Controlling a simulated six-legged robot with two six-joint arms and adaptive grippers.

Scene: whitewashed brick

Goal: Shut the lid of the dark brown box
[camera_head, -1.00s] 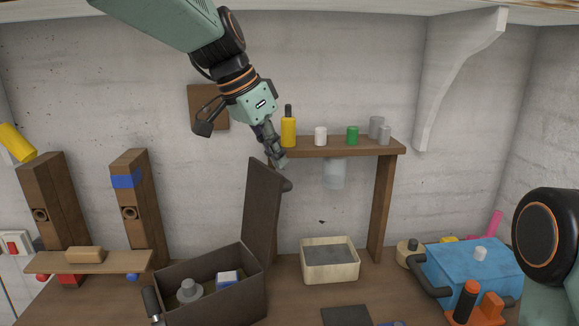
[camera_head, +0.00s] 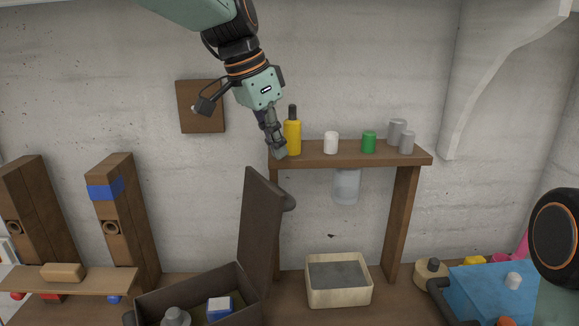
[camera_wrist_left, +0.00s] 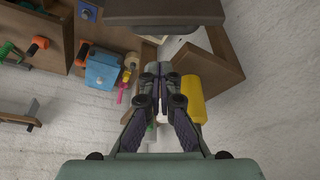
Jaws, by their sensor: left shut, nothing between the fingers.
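The dark brown box (camera_head: 249,308) stands at the lower left of the head view, its front cut off by the picture's edge. Its lid (camera_head: 260,222) is open and stands nearly upright at the box's right side, with a rounded knob near its top right corner. My left gripper (camera_head: 279,153) is shut and empty, a little above the lid's top edge, close to the shelf's left end. In the left wrist view the shut fingers (camera_wrist_left: 166,77) point at a dark panel (camera_wrist_left: 165,10), which looks like the lid. My right gripper is out of view.
A wooden shelf (camera_head: 350,153) behind the lid carries a yellow bottle (camera_head: 292,137) and several small cups and cans. The box holds a grey piece (camera_head: 175,317) and a blue-and-white block (camera_head: 220,307). A cream tray (camera_head: 339,283) stands right of the lid.

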